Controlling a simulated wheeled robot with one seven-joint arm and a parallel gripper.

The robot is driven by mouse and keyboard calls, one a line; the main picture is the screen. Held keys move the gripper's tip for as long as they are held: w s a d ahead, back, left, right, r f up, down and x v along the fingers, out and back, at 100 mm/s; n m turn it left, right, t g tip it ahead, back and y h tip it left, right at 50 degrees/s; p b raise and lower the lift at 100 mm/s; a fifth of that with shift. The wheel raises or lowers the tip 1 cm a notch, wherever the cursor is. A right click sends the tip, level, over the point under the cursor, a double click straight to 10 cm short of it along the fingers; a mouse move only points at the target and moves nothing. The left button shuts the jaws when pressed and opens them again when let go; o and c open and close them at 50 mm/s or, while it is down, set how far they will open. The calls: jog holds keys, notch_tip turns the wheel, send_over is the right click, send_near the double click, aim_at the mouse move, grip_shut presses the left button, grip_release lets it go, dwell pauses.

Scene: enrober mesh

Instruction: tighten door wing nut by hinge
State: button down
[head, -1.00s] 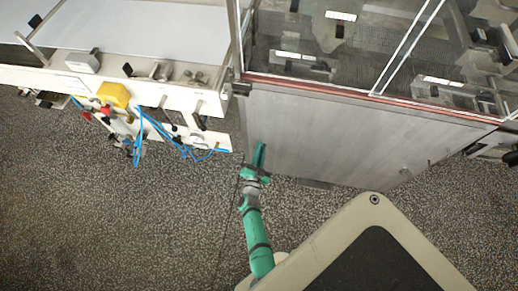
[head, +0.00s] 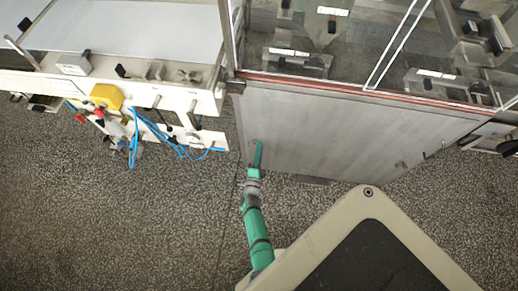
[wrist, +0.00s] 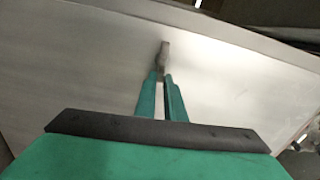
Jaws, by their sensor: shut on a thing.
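The door (head: 330,135) is a broad grey metal panel below the clear guard in the head view; its plain face also fills much of the wrist view (wrist: 75,65). The door wing nut (wrist: 164,50) is a small grey-brown piece standing out from that face in the wrist view. My gripper (wrist: 162,78) has its two green fingers closed on the wing nut's near end. In the head view my gripper (head: 258,152) reaches the door's lower left part, near its left edge, and the nut is too small or hidden there.
A dark block (head: 235,87) sits at the door's upper left corner. Left of the door is a white machine frame with a yellow box (head: 106,96) and loose blue hoses (head: 170,143). Another small fitting (head: 400,165) sits on the door's right part. Speckled floor lies open at left.

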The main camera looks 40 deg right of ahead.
jog(key=shift+s+d+f+m, duration=0.1)
jog(key=shift+s+f+m, duration=0.15)
jog(key=shift+m, duration=0.35)
jog(key=c, duration=1.8)
grip_release()
jog(key=shift+w, duration=0.1)
jog(key=shift+c, duration=0.2)
jog(key=v, duration=1.1)
